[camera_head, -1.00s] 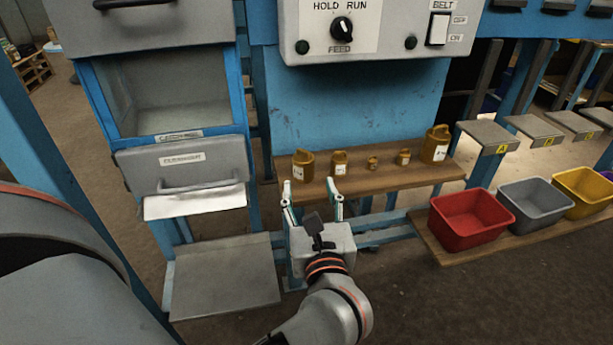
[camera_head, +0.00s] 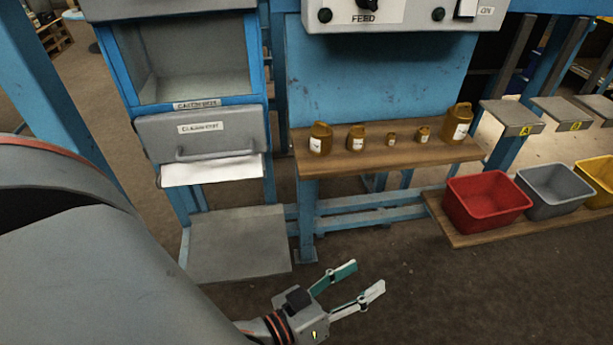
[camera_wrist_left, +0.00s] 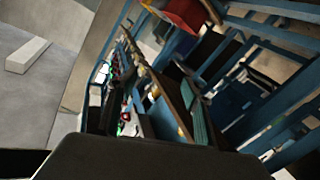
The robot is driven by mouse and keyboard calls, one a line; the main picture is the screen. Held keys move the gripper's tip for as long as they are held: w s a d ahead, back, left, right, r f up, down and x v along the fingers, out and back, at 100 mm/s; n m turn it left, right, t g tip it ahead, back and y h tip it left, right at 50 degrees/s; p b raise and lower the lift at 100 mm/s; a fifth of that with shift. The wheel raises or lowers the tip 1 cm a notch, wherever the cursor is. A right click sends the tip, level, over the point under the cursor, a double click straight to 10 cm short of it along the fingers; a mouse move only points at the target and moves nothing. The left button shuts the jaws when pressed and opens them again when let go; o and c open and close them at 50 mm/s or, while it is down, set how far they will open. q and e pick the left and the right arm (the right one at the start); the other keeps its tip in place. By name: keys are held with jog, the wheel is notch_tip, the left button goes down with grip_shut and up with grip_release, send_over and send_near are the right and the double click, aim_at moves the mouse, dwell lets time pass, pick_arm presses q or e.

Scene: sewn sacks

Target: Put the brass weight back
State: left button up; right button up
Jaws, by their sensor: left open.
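Several brass weights with white labels stand in a row on a wooden shelf (camera_head: 400,157). The left-end weight (camera_head: 320,139) and the right-end weight (camera_head: 458,122) are larger. Between them stand smaller ones: one weight (camera_head: 356,139), the smallest weight (camera_head: 391,139) and another weight (camera_head: 423,134). All look upright. My left gripper (camera_head: 364,279) is open and empty, low in front of the shelf and well apart from the weights. In the left wrist view the scene is tilted and I cannot pick out a weight clearly. My right gripper is not in view.
A red bin (camera_head: 487,205), a grey bin (camera_head: 553,192) and a yellow bin (camera_head: 600,178) stand on a low board at right. A cabinet with a labelled drawer (camera_head: 203,138) is at left, above a grey plate (camera_head: 238,245). The floor around my gripper is clear.

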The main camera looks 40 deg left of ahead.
pick_arm(q)
jog(key=s+a+f+m+g+y, duration=0.1)
jog(key=s+a+f+m+g, duration=0.2)
jog(key=f, duration=0.4)
jog(key=s+a+f+m+g+y, duration=0.1)
jog(key=s+a+f+m+g, duration=0.1)
jog(key=s+f, duration=0.4)
notch_tip(320, 180, down, 2)
jog(key=shift+a+f+m+g+y, duration=0.1)
jog(key=shift+a+m+g+y, duration=0.3)
jog(key=shift+m, duration=0.3)
jog(key=shift+a, duration=0.1)
